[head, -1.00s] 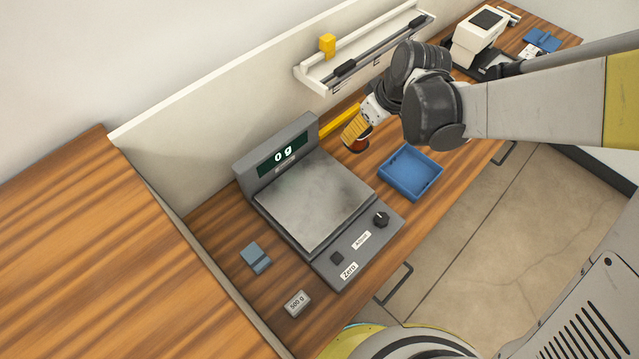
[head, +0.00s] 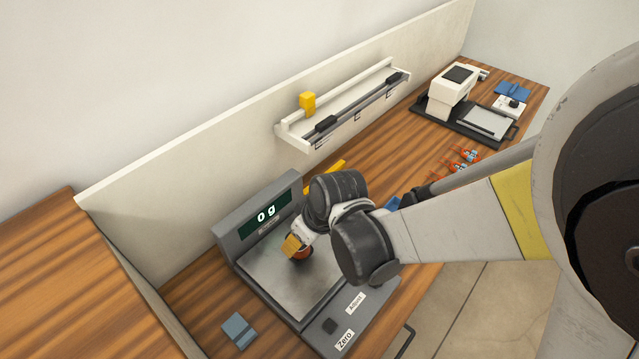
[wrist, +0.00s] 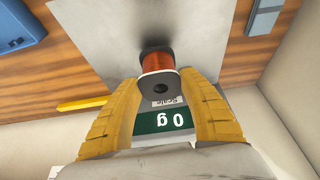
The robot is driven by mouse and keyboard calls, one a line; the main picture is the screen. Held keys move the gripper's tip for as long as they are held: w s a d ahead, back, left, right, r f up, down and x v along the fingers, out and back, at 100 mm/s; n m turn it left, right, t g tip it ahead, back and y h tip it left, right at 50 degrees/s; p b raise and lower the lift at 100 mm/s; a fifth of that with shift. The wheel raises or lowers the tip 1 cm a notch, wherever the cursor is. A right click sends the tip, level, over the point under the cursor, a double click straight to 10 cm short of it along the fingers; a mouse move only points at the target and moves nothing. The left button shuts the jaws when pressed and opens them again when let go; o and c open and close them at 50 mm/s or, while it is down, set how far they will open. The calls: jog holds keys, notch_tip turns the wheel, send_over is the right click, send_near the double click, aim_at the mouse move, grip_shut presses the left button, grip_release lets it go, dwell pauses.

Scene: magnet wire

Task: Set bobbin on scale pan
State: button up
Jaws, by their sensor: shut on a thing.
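The bobbin (wrist: 157,74) is a spool of copper-coloured wire with a white rim and a dark hub, seen in the wrist view between my yellow fingers. My gripper (head: 293,249) is shut on it. In the head view the bobbin (head: 301,253) shows reddish below the fingers, over the scale pan. The scale pan (head: 271,275) is a flat grey metal plate, also in the wrist view (wrist: 205,30). The scale display (head: 265,214) reads 0 g. A dark shadow lies by the bobbin on the pan; I cannot tell whether they touch.
A blue tray (wrist: 18,22) lies beside the scale, mostly hidden by my arm in the head view. A blue-grey block (head: 238,330) sits left of the scale. A white-topped device (head: 453,92) stands far right.

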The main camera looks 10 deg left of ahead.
jog(key=shift+f, duration=0.65)
jog(key=shift+f, duration=0.2)
jog(key=o, duration=1.4)
jog(key=shift+r, duration=0.1)
